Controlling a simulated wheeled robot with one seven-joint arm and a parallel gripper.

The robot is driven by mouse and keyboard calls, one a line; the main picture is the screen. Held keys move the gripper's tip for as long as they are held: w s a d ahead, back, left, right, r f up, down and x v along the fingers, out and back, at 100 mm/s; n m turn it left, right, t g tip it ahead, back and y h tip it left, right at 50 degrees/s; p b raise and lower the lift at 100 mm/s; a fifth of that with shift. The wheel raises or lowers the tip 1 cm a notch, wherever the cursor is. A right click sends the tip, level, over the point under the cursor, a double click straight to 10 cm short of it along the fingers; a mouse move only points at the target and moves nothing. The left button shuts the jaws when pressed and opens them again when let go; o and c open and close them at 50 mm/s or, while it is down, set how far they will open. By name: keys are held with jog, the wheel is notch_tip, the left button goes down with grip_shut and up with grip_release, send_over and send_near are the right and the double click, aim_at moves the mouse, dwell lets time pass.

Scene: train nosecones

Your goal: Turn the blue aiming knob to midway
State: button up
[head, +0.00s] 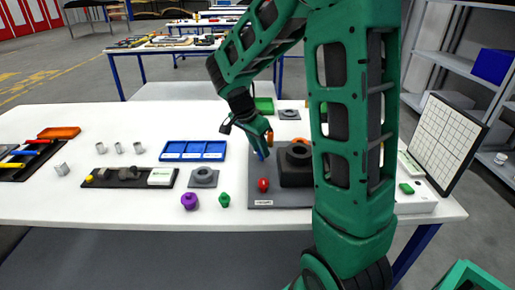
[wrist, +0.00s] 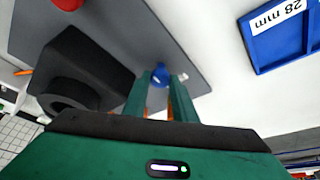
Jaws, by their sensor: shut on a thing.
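The blue aiming knob (wrist: 160,74) sits between my gripper's two fingers (wrist: 161,92) in the wrist view, and the fingers are shut on it. In the head view a small part of the knob (head: 261,155) shows at the tips of my gripper (head: 259,148). The knob is on the grey base plate (head: 262,188), beside the black block with a round opening (head: 296,170). A small pale mark shows by the right finger in the wrist view. The knob's turn angle is hard to tell.
A red knob (head: 263,184) stands on the plate's front part. A blue tray (head: 194,150), a grey ring part (head: 203,177), a purple knob (head: 189,201) and a green knob (head: 224,200) are to the left. A gridded panel (head: 444,141) stands at the right. The table's front left is clear.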

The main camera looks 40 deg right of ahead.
jog(key=shift+w+r, duration=0.1)
jog(key=shift+w, duration=0.05)
jog(key=o, duration=1)
jog(key=v, duration=1)
jog(key=shift+a+r, duration=0.25)
